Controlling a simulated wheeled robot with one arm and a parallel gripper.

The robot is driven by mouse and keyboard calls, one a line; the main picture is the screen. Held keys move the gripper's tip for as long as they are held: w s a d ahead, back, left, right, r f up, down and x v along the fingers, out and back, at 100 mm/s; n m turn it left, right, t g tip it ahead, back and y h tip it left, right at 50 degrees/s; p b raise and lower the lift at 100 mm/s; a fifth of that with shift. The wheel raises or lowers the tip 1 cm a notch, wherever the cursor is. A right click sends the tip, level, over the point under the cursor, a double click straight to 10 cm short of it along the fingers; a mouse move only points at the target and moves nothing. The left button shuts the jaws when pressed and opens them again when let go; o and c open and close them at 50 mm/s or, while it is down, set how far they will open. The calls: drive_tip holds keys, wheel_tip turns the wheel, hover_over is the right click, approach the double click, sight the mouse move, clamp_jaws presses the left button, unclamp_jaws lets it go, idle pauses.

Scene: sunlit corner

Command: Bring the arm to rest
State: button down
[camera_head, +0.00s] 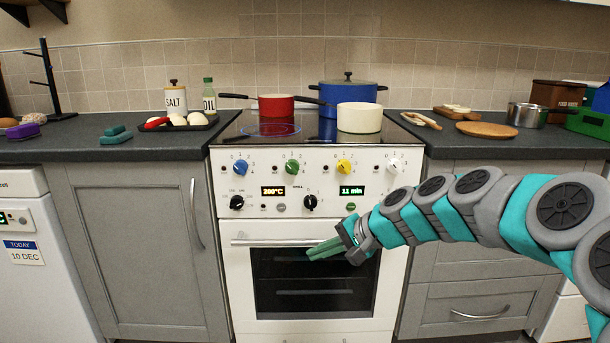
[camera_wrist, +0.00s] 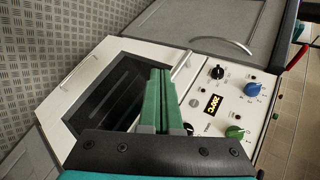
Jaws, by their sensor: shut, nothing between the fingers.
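My gripper (camera_head: 324,249) has green fingers and reaches in from the right in the head view. It is shut and empty in front of the white oven door (camera_head: 290,307). Its fingers overlap the dark oven window in the picture; I cannot tell how far in front of the door they are. In the wrist view the green fingers (camera_wrist: 158,100) lie together, with the oven window (camera_wrist: 110,95) to their left and the control panel (camera_wrist: 220,105) to their right. My teal and grey arm is stretched out and lies across the right-hand drawers in the head view.
The oven handle (camera_head: 290,241) runs across the door top, close to my fingers. On the hob stand a red pan (camera_head: 276,106), a cream pan (camera_head: 359,118) and a blue pot (camera_head: 366,93). Grey counters (camera_head: 75,148) with several items flank it.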

drive_tip(key=s+f+n+g+h, duration=0.2)
drive_tip(key=s+f+n, duration=0.1)
drive_tip(key=s, duration=0.7)
drive_tip(key=s+f+n+g+h, duration=0.2)
drive_tip(key=s+f, duration=0.1)
drive_tip(key=s, duration=0.7)
drive_tip(key=s+d+f+n+g+h, duration=0.1)
drive_tip(key=s+d+f+h, duration=0.1)
drive_tip(key=s+d, duration=0.3)
drive_tip(key=s+d+f+g+h, duration=0.2)
drive_tip(key=s+d, duration=0.3)
drive_tip(key=s, duration=0.7)
drive_tip(key=shift+s+d+f+n+h, duration=0.4)
drive_tip(key=shift+f+h, duration=0.1)
drive_tip(key=shift+f, duration=0.15)
